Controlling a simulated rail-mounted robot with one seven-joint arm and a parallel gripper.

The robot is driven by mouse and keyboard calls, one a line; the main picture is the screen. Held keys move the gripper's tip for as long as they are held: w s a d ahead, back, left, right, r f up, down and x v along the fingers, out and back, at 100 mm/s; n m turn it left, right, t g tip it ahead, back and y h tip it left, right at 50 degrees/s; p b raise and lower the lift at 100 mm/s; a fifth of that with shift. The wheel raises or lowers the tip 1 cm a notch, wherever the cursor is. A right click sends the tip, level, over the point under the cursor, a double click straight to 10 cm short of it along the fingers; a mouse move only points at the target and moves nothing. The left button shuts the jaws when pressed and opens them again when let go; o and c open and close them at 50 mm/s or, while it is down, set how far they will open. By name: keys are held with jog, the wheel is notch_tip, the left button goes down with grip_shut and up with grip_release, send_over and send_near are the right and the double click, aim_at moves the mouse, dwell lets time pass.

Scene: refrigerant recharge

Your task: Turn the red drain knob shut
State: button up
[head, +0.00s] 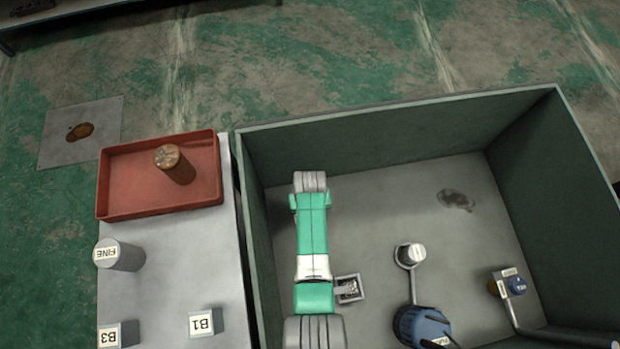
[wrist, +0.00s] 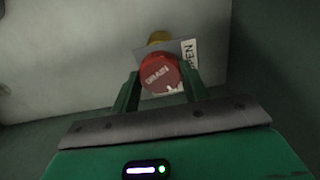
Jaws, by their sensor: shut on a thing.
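The red drain knob (wrist: 159,72), a round cap lettered DRAIN, is between the two green fingers of my gripper (wrist: 162,80) in the wrist view. The fingers are shut on it, one at its left and one at its right. A white label (wrist: 190,53) stands beside the knob at the upper right; only part of its lettering shows. A yellow part (wrist: 158,37) shows behind the knob. In the head view my arm reaches into the green-walled bin, and the knob and fingertips are hidden.
The bin (head: 400,115) has high walls close around my arm. Inside to the right are a grey-capped fitting (head: 411,254), a blue device (head: 424,326) and a blue-capped valve (head: 516,285).

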jog(key=m, duration=0.4)
jog(key=shift+r+m+p, duration=0.1)
jog(key=shift+m+p, duration=0.25)
jog(key=shift+m, duration=0.05)
dwell(0.4)
jog(key=o, duration=1)
notch_tip(320, 180, up, 8)
jog(key=p, duration=0.4)
jog(key=shift+f, duration=0.2)
jog(key=shift+r, duration=0.1)
